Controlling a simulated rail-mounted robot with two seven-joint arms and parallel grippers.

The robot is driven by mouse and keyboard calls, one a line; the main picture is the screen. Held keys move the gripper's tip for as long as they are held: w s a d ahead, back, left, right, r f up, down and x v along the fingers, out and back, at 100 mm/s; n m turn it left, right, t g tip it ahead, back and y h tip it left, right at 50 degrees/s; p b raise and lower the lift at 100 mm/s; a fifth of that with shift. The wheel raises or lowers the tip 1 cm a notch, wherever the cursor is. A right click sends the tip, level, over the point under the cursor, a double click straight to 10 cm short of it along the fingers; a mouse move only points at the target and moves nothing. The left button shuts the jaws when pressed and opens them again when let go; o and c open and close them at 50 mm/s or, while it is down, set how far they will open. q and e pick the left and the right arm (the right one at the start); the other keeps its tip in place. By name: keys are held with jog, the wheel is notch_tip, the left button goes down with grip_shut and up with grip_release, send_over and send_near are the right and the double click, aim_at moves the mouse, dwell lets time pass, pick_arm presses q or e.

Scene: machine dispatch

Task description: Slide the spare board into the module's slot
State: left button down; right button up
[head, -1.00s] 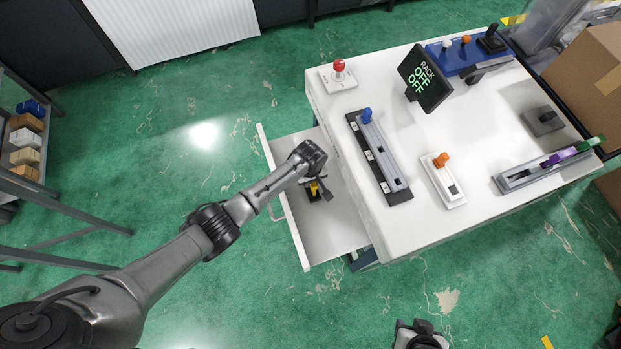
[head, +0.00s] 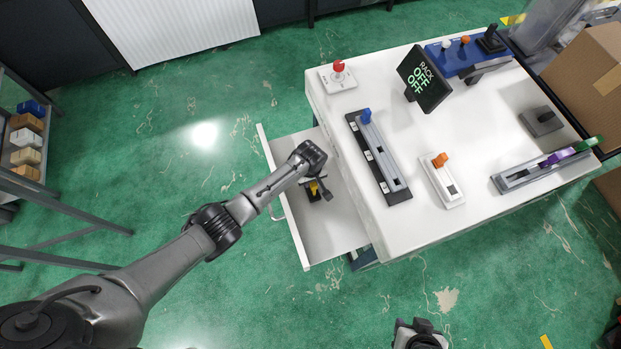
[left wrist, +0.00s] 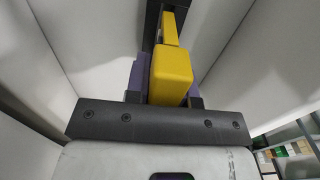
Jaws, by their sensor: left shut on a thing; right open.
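My left gripper (head: 316,190) reaches down into the open drawer (head: 333,235) and is shut on a yellow-handled piece (head: 313,187), which may be the spare board. In the left wrist view its yellow block (left wrist: 172,75) sits between the fingers, with purple parts on both sides. Its lower part is hidden. On the worktop, a long grey holder (head: 515,180) carries a purple piece (head: 557,157) and a green piece (head: 588,144). I cannot tell for sure which fixture is the module. My right gripper (head: 420,330) is open at the bottom edge, partly cut off.
The white worktop (head: 430,220) carries a blue-handled rail (head: 384,165), an orange-handled switch (head: 442,180), a red-knobbed switch (head: 338,76), a dark display (head: 425,78) reading "RACK OFF OFF" and a blue control box (head: 470,54). Green floor is clear left of the drawer.

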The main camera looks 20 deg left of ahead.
pick_arm(q)
jog(key=shift+f+b, duration=0.5)
jog(key=shift+f, duration=0.4)
jog(key=shift+f+b, duration=0.4)
jog(key=shift+f, duration=0.3)
jog(key=c, duration=0.9)
grip_release()
notch_tip(320, 180, up, 12)
jog(key=p, duration=0.5)
jog(key=shift+r, duration=0.9)
